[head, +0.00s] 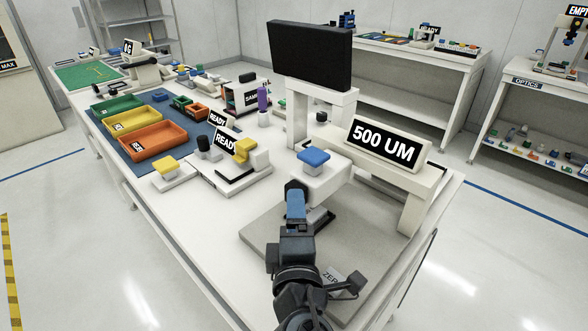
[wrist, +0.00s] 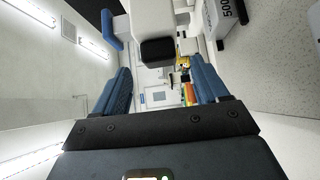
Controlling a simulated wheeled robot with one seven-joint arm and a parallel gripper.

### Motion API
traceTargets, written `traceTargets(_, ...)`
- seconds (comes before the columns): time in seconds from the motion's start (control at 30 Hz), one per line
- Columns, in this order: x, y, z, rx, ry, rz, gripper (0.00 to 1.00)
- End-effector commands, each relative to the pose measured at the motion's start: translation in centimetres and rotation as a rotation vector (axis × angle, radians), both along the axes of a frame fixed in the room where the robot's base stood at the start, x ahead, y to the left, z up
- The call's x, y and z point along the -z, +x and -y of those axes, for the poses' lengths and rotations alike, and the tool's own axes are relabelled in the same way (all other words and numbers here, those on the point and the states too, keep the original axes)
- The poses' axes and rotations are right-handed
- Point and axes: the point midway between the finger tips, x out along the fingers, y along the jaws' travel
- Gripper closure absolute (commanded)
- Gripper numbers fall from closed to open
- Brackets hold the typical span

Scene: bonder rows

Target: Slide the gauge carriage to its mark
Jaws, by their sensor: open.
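The gauge carriage (head: 322,180) is a white block with a blue knob (head: 313,157) on top, at the front of the white gauge bridge with its 500 UM sign (head: 384,142). In the wrist view the carriage (wrist: 153,18) fills the top centre, with a dark block (wrist: 158,50) at its end and the blue knob to its left. My gripper (head: 296,197) is in front of the carriage in the head view. In the wrist view its blue fingers (wrist: 160,78) stand apart, with the dark block near the gap between their tips. I cannot tell whether they touch. I cannot make out a mark.
A grey plate (head: 262,235) lies under my gripper, with a ZERO label (head: 331,279) on it. A black monitor (head: 310,55) stands behind the bridge. Left are a white fixture with a READY sign (head: 226,142) and an orange bin (head: 152,140). The front-left tabletop is clear.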

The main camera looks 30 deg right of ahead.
Motion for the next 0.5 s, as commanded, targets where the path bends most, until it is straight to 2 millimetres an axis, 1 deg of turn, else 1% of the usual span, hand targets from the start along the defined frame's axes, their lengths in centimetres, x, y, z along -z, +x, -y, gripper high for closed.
traceTargets(0.17,-0.1,1.0,0.5,0.002,-0.001,0.000,0.27)
traceTargets(0.5,-0.2,5.5,2.8,0.002,0.000,0.000,0.27)
